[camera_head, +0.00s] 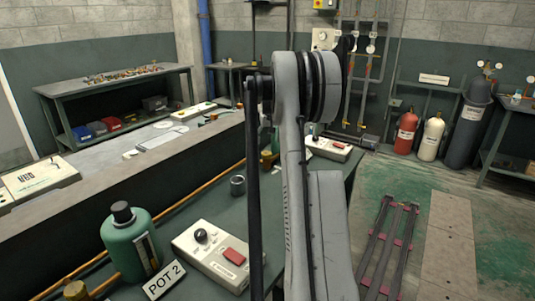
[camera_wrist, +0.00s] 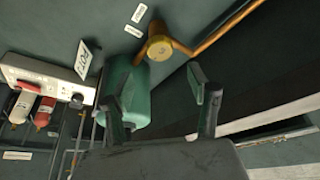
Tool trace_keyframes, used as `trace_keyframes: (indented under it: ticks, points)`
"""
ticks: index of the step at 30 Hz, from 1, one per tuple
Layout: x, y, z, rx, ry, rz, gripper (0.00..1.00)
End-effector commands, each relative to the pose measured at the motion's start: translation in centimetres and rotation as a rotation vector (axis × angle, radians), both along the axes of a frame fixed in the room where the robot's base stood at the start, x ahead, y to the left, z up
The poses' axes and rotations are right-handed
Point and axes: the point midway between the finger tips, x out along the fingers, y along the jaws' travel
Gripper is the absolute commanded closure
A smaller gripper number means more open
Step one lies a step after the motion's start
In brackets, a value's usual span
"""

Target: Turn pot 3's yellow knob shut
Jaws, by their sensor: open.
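In the wrist view a green pot (camera_wrist: 134,92) shows beyond my gripper, partly hidden by the left finger. A dull yellow knob (camera_wrist: 159,45) sits past the fingertips, beside the pot's end, where a copper-coloured pipe (camera_wrist: 225,38) meets it. A white sign (camera_wrist: 84,58) reading "POT" lies to the left; its number is too blurred to read surely. My gripper (camera_wrist: 153,84) is open, its two fingers apart with the knob beyond their tips, not visibly touching it. In the head view my arm covers much of the far bench end; a yellow knob (camera_head: 267,160) shows beside it.
In the head view a green pot (camera_head: 131,243) stands by a POT 2 sign (camera_head: 164,279) and a white box (camera_head: 217,254) with a red switch. A small metal cup (camera_head: 238,185) stands behind. Another white box (camera_head: 328,148) is right of my arm. Gas cylinders (camera_head: 405,133) stand beyond.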

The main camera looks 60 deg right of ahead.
Motion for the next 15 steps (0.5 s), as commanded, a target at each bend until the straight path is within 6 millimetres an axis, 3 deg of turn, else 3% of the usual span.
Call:
trace_keyframes:
  ticks: [6,15]
  points:
    - [1.2,-1.1,-4.0,0.0,0.0,0.0,0.46]
    - [2.3,-2.2,-7.8,0.0,0.0,0.0,0.46]
